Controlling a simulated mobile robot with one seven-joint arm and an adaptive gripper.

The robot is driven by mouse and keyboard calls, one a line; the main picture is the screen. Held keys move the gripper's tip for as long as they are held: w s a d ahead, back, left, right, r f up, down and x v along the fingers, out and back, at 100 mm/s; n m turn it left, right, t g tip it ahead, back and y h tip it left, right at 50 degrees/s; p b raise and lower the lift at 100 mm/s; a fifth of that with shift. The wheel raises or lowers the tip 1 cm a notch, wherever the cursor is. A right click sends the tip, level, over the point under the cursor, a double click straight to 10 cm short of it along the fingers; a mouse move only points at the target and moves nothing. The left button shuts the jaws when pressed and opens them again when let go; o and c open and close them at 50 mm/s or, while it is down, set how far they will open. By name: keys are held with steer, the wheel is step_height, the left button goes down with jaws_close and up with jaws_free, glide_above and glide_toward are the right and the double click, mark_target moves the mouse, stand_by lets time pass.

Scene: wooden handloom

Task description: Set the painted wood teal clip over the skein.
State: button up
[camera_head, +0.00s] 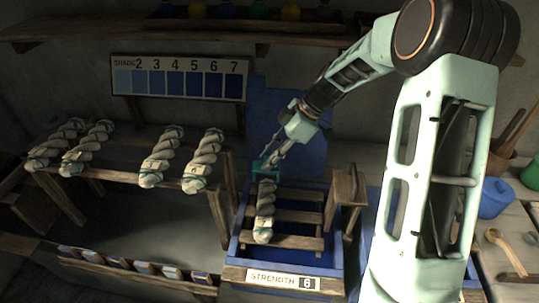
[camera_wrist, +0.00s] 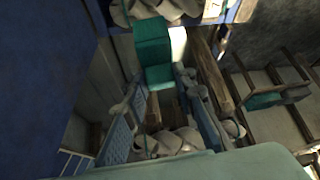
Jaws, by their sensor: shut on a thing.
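The teal clip (camera_head: 264,172) is in my gripper (camera_head: 274,162), close to the far upper end of the skein (camera_head: 265,212). In the wrist view the clip (camera_wrist: 153,48) is a blocky teal piece at the fingertips of my gripper (camera_wrist: 163,76), which is shut on it. The pale twisted skein lies lengthwise on wooden slats in the blue vat labelled STRENGTH 6. I cannot tell whether the clip touches the skein or is just above it. Pale twisted coils also show at the top of the wrist view (camera_wrist: 165,10).
Several skeins (camera_head: 160,157) hang over the wooden rack (camera_head: 120,150) to the left. The blue vat's front rim (camera_head: 285,263) carries a label. A small wooden stand (camera_head: 347,187) is right of the slats. A blue pot (camera_head: 495,198) and wooden spoon (camera_head: 505,250) are far right.

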steer(key=shift+f+b, duration=0.6)
steer(key=shift+f, duration=1.6)
steer(key=shift+f+b, duration=2.65)
steer(key=shift+f, duration=0.2)
steer(key=o, duration=1.2)
